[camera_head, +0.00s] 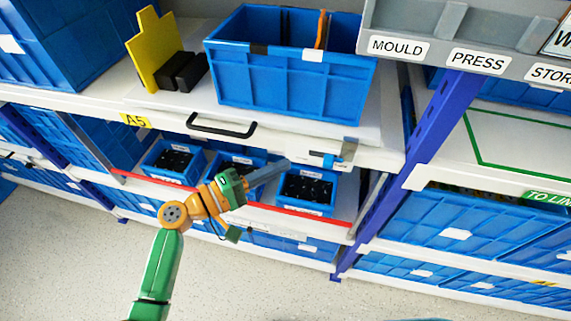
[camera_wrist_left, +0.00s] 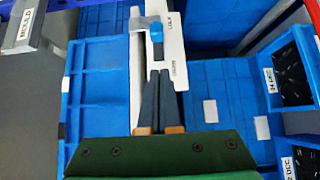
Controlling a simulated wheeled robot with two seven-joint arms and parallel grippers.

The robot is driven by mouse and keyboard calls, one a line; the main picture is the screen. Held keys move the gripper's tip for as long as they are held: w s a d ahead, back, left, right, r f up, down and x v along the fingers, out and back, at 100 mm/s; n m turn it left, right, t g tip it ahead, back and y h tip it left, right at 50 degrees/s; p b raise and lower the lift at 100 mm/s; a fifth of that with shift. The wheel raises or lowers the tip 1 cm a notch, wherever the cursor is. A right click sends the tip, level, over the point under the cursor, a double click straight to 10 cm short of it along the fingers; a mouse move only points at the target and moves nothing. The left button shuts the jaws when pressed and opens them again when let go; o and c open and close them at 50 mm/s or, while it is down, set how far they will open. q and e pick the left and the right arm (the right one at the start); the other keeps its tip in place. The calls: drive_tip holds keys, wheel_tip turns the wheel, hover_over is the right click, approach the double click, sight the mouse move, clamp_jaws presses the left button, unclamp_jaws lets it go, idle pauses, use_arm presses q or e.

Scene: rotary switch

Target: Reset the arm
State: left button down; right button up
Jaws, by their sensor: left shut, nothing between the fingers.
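My left gripper (camera_head: 285,163) is shut and empty, in front of the shelf's white front edge. Its dark fingers (camera_wrist_left: 161,75) lie side by side in the left wrist view, just below the switch. The rotary switch (camera_head: 347,151), with a blue part and a grey metal piece, sits at the right end of the drawer front, to the right of the fingertips. It also shows in the left wrist view (camera_wrist_left: 156,31), with small labels beside it. A gap shows between fingertips and switch in the head view. My right gripper is out of view.
A black drawer handle (camera_head: 222,127) is left of the switch. A large blue bin (camera_head: 290,85) stands above it. Small blue bins with black parts (camera_head: 306,190) sit below, behind a red strip (camera_head: 300,218). A blue upright post (camera_head: 430,120) stands to the right.

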use_arm(q)
drive_tip(key=b+v, duration=0.2)
drive_tip(key=v, duration=0.5)
drive_tip(key=w+a+f+n+y, duration=0.1)
drive_tip(key=a+f+y, duration=0.15)
drive_tip(key=f, duration=0.55)
drive_tip(key=a+f+n+y, duration=0.1)
drive_tip(key=f+y, duration=0.2)
drive_tip(key=f, duration=0.5)
drive_tip(key=s+a+f+g+y, duration=0.1)
drive_tip(key=s+a+f+y, duration=0.2)
drive_tip(key=f, duration=0.5)
drive_tip(key=s+a+f+g+y, duration=0.1)
drive_tip(key=s+a+f+y, duration=0.2)
drive_tip(key=f, duration=0.5)
drive_tip(key=s+a+f+m+g+y, duration=0.2)
drive_tip(key=s+f+m, duration=0.2)
drive_tip(key=s, duration=0.8)
drive_tip(key=s+a+f+m+g+y, duration=0.2)
drive_tip(key=s+f+m, duration=0.3)
drive_tip(key=s+f, duration=0.4)
drive_tip(key=s+g, duration=0.1)
drive_tip(key=s, duration=0.2)
